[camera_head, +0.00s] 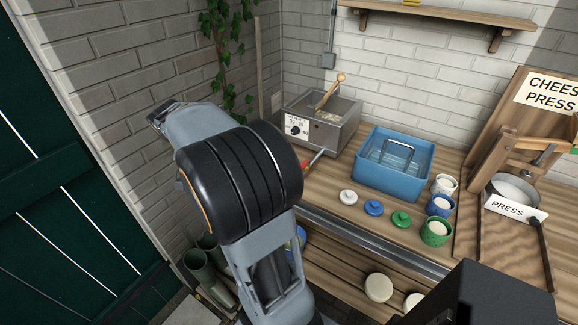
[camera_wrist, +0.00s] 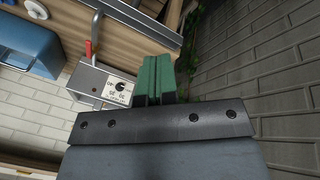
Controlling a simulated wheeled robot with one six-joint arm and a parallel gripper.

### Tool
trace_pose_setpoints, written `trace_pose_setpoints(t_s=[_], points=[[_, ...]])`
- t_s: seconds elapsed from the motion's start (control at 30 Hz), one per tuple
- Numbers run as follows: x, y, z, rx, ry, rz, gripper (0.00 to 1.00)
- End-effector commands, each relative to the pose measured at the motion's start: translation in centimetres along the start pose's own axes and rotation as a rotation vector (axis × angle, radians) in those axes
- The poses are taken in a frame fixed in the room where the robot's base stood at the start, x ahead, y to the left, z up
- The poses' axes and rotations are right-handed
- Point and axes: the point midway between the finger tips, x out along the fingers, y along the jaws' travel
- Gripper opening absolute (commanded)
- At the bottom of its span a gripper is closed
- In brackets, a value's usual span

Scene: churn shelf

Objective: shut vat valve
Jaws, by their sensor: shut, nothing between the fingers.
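The vat (camera_head: 330,125) is a steel box with a dial on its front and a wooden paddle in its open top. It stands at the back left of the bench and also shows in the wrist view (camera_wrist: 85,84). A silver spout (camera_wrist: 96,30) sticks out from its front. The valve's red handle (camera_wrist: 88,50) appears to lie along the spout in the wrist view; in the head view only a bit of red (camera_head: 306,165) shows beside my arm. My gripper's green fingers (camera_wrist: 157,62) are together and empty, right of the handle and apart from it. My arm hides part of the vat's surroundings.
A blue tub (camera_head: 393,165) stands right of the vat. Small lids (camera_head: 374,207) and cups (camera_head: 436,232) lie in front of it. The cheese press (camera_head: 515,190) is at the right. A brick wall with ivy (camera_head: 225,50) closes in the left.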

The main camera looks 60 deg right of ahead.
Motion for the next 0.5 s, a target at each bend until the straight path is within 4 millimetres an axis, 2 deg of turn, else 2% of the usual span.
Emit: trace_pose_setpoints(t_s=[0.03, 0.1, 0.2, 0.3, 0.5], points=[[1.5, 1.3, -2.6, 0.101, -0.021, 0.062, 0.00], [3.2, 3.1, -5.6, 0.238, -0.034, 0.143, 0.00], [5.6, 5.8, -8.8, 0.409, -0.043, 0.248, 0.00], [7.7, 8.1, -11.1, 0.543, -0.043, 0.331, 0.00], [10.1, 10.9, -13.2, 0.694, -0.035, 0.428, 0.00]])
